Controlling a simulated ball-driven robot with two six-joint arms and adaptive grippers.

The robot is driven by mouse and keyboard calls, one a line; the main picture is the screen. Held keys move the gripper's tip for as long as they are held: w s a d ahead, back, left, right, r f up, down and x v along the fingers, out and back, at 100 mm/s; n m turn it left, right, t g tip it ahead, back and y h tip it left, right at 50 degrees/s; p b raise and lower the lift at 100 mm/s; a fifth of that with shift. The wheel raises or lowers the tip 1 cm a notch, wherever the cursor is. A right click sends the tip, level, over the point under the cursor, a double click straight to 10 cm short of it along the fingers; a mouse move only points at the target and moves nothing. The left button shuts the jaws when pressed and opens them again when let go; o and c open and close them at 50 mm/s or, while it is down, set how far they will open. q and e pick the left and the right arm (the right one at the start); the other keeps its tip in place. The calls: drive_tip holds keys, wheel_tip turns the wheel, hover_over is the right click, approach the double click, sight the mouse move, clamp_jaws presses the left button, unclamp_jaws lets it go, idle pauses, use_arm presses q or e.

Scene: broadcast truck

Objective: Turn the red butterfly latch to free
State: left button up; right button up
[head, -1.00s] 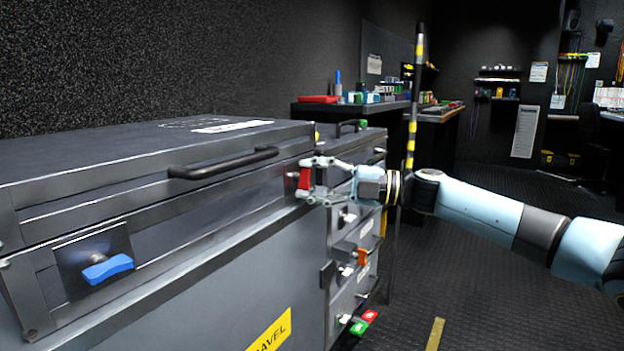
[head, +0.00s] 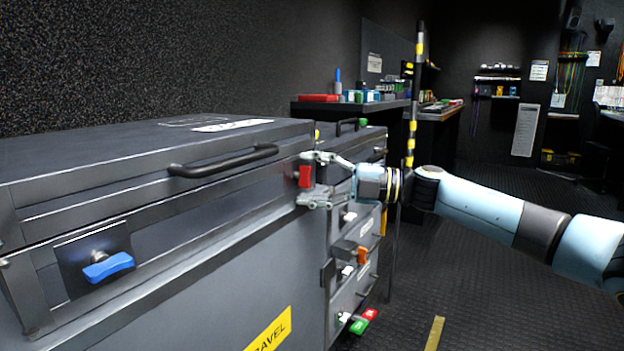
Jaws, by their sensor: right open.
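The red butterfly latch (head: 305,176) is on the front face of the large grey case, near its right end. Its wing stands about upright. My right gripper (head: 308,180) is open at the latch, one finger above it and one below, with the red wing between them. I cannot tell whether either finger touches it. My left gripper is not in view.
A blue butterfly latch (head: 108,267) sits at the left of the same grey case (head: 235,280). A black handle (head: 223,162) sticks out between them. Smaller cases with an orange latch (head: 362,256) stand behind. The floor at right is clear.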

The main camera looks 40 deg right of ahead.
drive_tip(key=v, duration=1.2)
